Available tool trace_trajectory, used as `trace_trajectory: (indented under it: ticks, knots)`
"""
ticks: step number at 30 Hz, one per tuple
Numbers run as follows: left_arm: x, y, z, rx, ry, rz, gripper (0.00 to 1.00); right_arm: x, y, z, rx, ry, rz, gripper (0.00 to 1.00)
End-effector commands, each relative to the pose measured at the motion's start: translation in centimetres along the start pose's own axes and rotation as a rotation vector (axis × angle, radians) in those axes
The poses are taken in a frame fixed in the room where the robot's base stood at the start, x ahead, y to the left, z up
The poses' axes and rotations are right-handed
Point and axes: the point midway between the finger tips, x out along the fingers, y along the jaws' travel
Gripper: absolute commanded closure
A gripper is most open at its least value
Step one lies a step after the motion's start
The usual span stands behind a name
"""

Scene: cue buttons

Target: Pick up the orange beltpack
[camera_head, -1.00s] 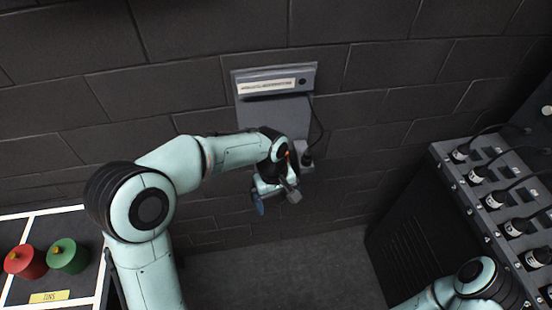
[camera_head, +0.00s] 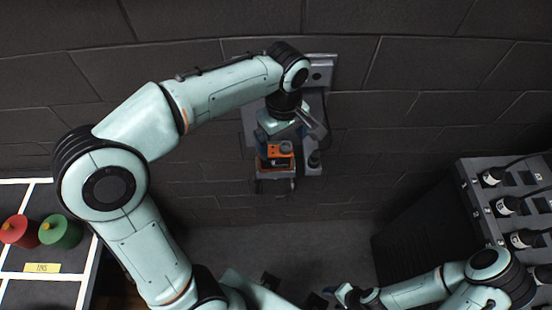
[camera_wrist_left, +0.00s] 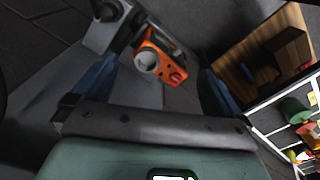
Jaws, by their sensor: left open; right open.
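The orange beltpack (camera_head: 275,157) sits in a grey wall-mounted holder, low on its front. In the left wrist view the beltpack (camera_wrist_left: 160,62) shows a round pale knob and a red part, and lies between the blue fingers. My left gripper (camera_head: 285,139) is just above the beltpack in the head view, open, pointing down toward it. In the left wrist view its fingers (camera_wrist_left: 163,82) stand apart on either side, with no clear contact. Part of the beltpack is hidden by the gripper in the head view. My right gripper (camera_head: 338,296) is at the bottom, away from the beltpack.
A rack with black connectors (camera_head: 507,206) stands at right. A shelf with a red tin (camera_head: 17,232) and a green tin (camera_head: 60,233) is at left.

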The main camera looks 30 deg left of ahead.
Motion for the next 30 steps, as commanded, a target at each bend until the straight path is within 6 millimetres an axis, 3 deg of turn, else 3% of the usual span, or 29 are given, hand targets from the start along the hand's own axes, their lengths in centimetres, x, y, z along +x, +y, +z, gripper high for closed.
trace_trajectory:
  ticks: [8,16,25,26,30]
  knots:
    - [2.3,0.0,-0.1,-0.001,0.000,-0.001,0.00,0.3,0.2,0.1,0.000,-0.001,0.001,0.42]
    - [6.2,-0.1,-0.2,0.000,-0.001,-0.002,0.00,0.7,0.3,0.3,0.001,-0.004,0.001,0.42]
    - [6.8,0.0,-0.2,0.000,0.000,0.001,0.00,0.8,0.4,0.3,0.001,-0.004,0.001,0.42]
    - [6.8,0.0,-0.2,0.000,0.000,0.001,0.03,0.8,0.4,0.3,0.001,-0.004,0.001,0.42]
    - [6.8,0.0,-0.2,0.000,0.000,0.001,0.49,0.8,0.4,0.3,0.001,-0.004,0.001,0.42]
